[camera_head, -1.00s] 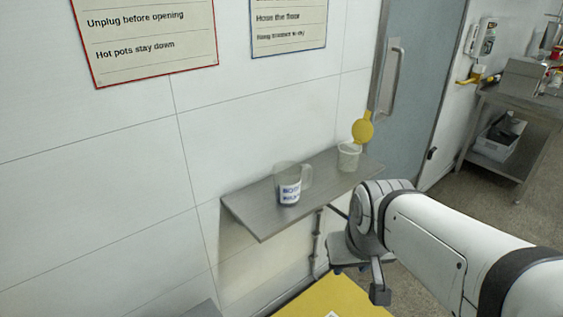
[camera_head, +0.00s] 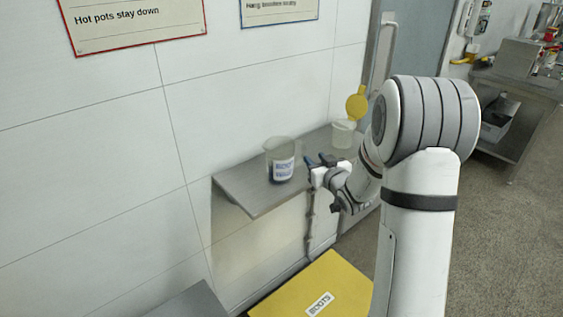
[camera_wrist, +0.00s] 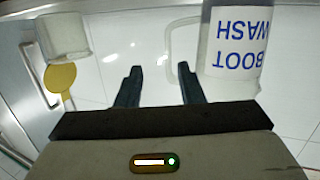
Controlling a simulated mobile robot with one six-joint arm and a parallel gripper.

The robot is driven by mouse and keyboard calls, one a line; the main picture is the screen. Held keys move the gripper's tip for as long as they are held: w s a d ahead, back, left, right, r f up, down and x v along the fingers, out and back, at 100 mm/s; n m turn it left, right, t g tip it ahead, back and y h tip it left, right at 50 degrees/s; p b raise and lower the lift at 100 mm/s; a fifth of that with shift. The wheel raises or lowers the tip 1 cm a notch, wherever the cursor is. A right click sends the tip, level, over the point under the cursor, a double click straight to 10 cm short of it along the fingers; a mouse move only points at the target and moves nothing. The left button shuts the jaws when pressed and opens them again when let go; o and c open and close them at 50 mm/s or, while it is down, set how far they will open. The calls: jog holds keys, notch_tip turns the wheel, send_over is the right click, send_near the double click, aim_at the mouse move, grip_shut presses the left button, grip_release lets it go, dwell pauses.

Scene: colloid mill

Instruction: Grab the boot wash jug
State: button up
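The boot wash jug (camera_head: 281,163) is a clear jug with a white label and dark contents at its base. It stands upright on the grey wall shelf (camera_head: 240,193). In the wrist view the jug (camera_wrist: 236,50) shows upside down at the upper right, with "BOOT WASH" in blue on its label and its handle toward my fingers. My gripper (camera_head: 316,162) is just right of the jug in the head view. In the wrist view my gripper (camera_wrist: 158,88) is open, with nothing between its two dark fingers. The handle is close to the right finger; I cannot tell if they touch.
A translucent tub (camera_head: 342,134) with a yellow round paddle (camera_head: 357,104) stands at the shelf's right end, behind my gripper. The wall is directly behind the shelf. A yellow "BOOTS" box (camera_head: 300,290) is below. A steel table (camera_head: 510,90) is far right.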

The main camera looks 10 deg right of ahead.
jog(key=shift+w+a+f+n+t+y, duration=0.35)
jog(key=shift+w+f+t+y, duration=0.15)
jog(key=shift+f+y, duration=0.35)
jog(key=p+x, duration=0.2)
jog(key=x, duration=0.5)
jog(key=shift+w+a+f, duration=0.15)
jog(key=shift+w+a, duration=0.1)
jog(key=shift+w, duration=0.05)
grip_shut()
